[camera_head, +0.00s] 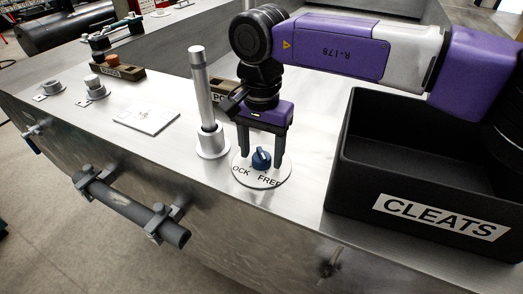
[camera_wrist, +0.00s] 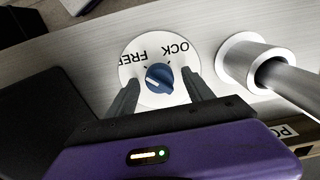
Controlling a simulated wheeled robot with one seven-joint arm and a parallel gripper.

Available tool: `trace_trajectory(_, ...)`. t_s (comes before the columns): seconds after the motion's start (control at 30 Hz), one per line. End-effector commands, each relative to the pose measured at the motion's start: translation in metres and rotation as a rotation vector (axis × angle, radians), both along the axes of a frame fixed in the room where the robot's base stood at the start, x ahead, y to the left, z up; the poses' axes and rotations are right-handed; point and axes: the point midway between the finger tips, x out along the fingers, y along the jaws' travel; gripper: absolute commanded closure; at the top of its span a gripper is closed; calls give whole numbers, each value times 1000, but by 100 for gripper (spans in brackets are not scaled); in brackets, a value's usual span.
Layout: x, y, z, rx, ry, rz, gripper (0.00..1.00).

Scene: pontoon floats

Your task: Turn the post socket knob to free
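The post socket knob (camera_head: 261,160) is small and blue and sits on a round white plate (camera_head: 241,176) lettered LOCK and FREE, partly cut off by the view angle. In the wrist view the knob (camera_wrist: 160,78) shows a white mark on its left side, on the FREE side of the plate; I cannot tell whether it lines up exactly with FREE. My gripper (camera_head: 261,158) is open, pointing down, with one finger on each side of the knob. In the wrist view its fingers (camera_wrist: 160,92) show a gap to the knob.
An upright metal post (camera_head: 203,90) in a round socket stands close left of the plate. A black bin labelled CLEATS (camera_head: 440,216) stands to the right. A white card (camera_head: 147,120) and several fittings lie farther left. A dark rail (camera_head: 130,207) runs along the front side.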

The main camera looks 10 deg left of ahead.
Motion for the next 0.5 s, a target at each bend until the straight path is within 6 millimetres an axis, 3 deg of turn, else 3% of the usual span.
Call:
trace_trajectory(0.27,0,0,1,-1,0,-1,40)
trace_trajectory(0.5,1,0,31,-1,-3,-1,40)
